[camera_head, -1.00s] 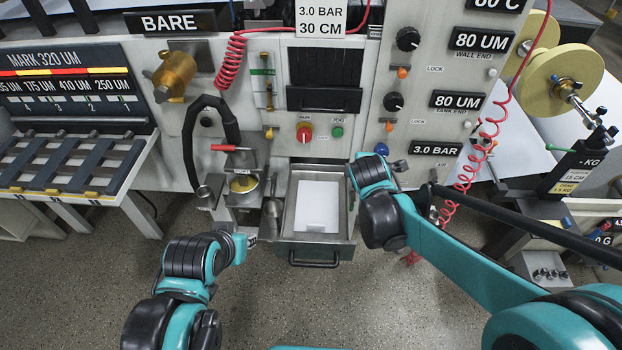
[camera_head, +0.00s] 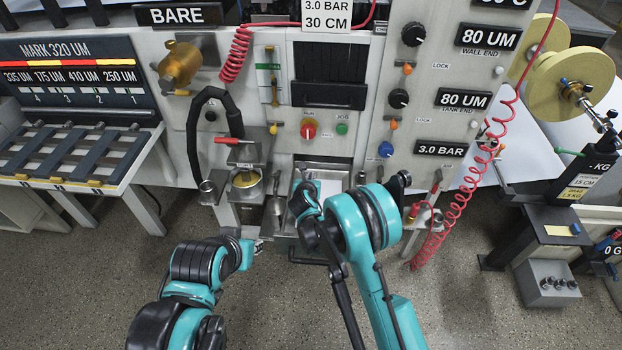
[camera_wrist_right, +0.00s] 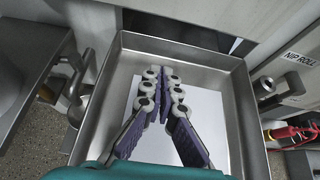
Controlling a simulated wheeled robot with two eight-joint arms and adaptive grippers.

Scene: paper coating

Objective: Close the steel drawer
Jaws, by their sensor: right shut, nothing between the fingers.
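The steel drawer (camera_head: 322,172) stands pulled out from the machine's lower front, with a white sheet (camera_head: 333,187) in it. In the head view my right arm covers much of it, including most of its front. In the right wrist view the drawer (camera_wrist_right: 238,110) surrounds the view of my right gripper (camera_wrist_right: 163,80). Its fingers are shut and empty, seen over the sheet (camera_wrist_right: 205,110) and pointing toward the drawer's back wall. I cannot tell whether they touch the drawer. My left gripper (camera_head: 254,246) is low, left of the drawer front; its finger state is unclear.
A red coiled hose (camera_head: 455,220) hangs at the right. The floor (camera_head: 260,310) in front is clear.

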